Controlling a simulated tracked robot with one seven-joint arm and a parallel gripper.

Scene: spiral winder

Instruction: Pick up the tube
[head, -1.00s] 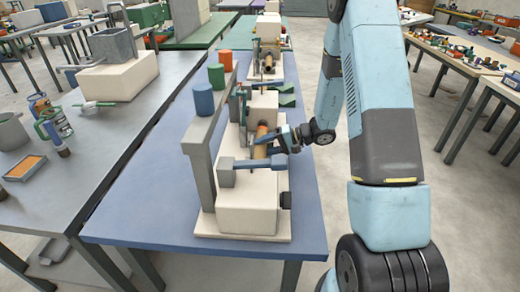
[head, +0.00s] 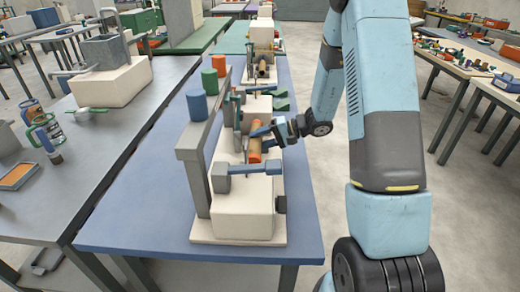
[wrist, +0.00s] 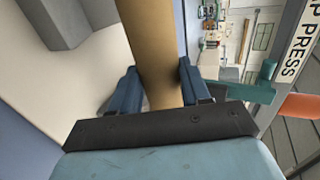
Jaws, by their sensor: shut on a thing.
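The tube (head: 255,149) is orange-brown and shows at the spiral winder (head: 244,214), just above the blue crossbar. My gripper (head: 264,132) reaches in from the right at the tube's far part. In the wrist view, the tube (wrist: 150,42) runs between the two blue fingers of my gripper (wrist: 158,88), which are shut on it. The tube's lower end is hidden behind the dark palm in that view. I cannot tell whether the tube still touches the winder.
A grey upright post with an overhead arm (head: 203,150) stands left of the tube. The blue table (head: 140,200) is clear at the left. Another machine (head: 262,62) stands farther back.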

